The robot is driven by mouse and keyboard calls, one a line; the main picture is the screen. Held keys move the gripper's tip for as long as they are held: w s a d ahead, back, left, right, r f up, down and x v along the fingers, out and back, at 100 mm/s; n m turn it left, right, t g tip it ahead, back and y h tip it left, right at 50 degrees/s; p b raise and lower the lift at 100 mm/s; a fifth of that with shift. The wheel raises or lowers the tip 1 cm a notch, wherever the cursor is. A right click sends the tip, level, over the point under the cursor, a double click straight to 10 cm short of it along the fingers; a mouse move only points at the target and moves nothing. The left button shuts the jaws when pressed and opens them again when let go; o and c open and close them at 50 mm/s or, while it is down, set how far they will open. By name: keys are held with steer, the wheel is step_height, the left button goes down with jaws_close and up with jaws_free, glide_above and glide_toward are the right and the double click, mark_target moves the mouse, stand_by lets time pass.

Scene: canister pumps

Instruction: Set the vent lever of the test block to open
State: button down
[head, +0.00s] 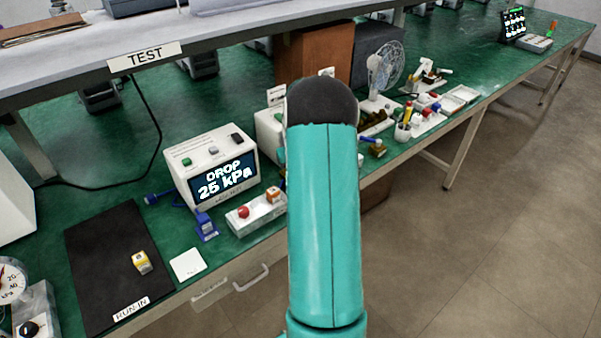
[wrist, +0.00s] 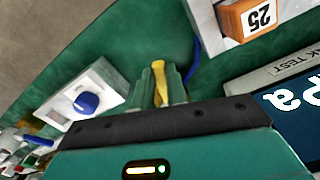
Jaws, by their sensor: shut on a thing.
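My gripper (wrist: 159,84) shows in the wrist view, its two green fingers shut on a slim yellow piece (wrist: 158,72) that looks like the vent lever. What the yellow piece is fixed to is mostly hidden by the fingers and the gripper body, so I cannot tell its setting. A white block with a blue knob (wrist: 87,102) is just left of the fingers. In the head view my teal arm hides the gripper and the lever. The white tester (head: 212,163) reads "DROP 25 kPa"; part of its screen (wrist: 290,105) is at the wrist view's right.
A white tray (head: 256,221) holds a red knob and an orange block marked 25 (wrist: 250,18). A blue stand (head: 206,227), a white card (head: 188,264) and a black mat (head: 108,250) with a yellow block lie left. A fan (head: 384,70) stands farther back. The shelf overhangs the bench.

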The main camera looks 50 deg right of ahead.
steer(key=shift+w+a+m, duration=0.35)
steer(key=shift+a+m, duration=0.1)
steer(key=shift+m, duration=0.65)
steer(key=c, duration=1.4)
jaws_free()
steer(key=shift+a, duration=0.1)
step_height(320, 180, up, 14)
